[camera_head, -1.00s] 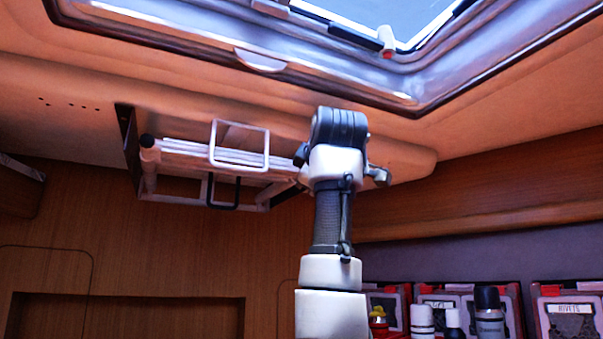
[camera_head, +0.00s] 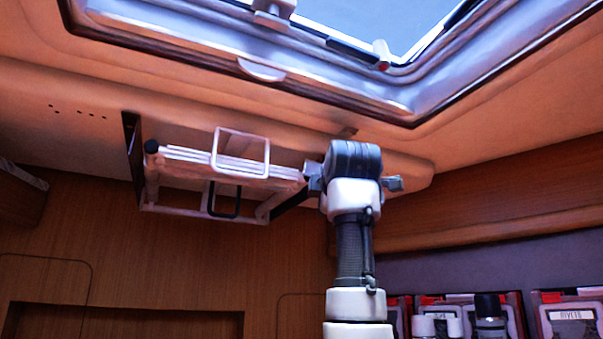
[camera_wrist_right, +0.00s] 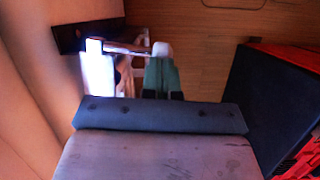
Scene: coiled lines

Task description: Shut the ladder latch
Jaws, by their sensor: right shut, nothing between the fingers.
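The folded ladder (camera_head: 178,162) hangs under the ceiling in the head view, left of my right arm. A pale rectangular loop (camera_head: 219,152) stands up at its front and a black loop (camera_head: 211,200) hangs below; I cannot tell which part is the latch. My right gripper (camera_head: 314,181) is at the ladder's right end, mostly hidden behind my wrist; I cannot tell whether it touches. In the right wrist view its greenish fingers (camera_wrist_right: 161,73) are together and empty, with a white rounded end and the ladder's bright frame (camera_wrist_right: 98,72) beyond. My left gripper is out of view.
An open hatch frame (camera_head: 330,85) is overhead, with a small red-tipped fitting (camera_head: 382,55). A dark bracket (camera_head: 132,158) is at the ladder's left end. Wood panelling (camera_head: 150,265) lies below.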

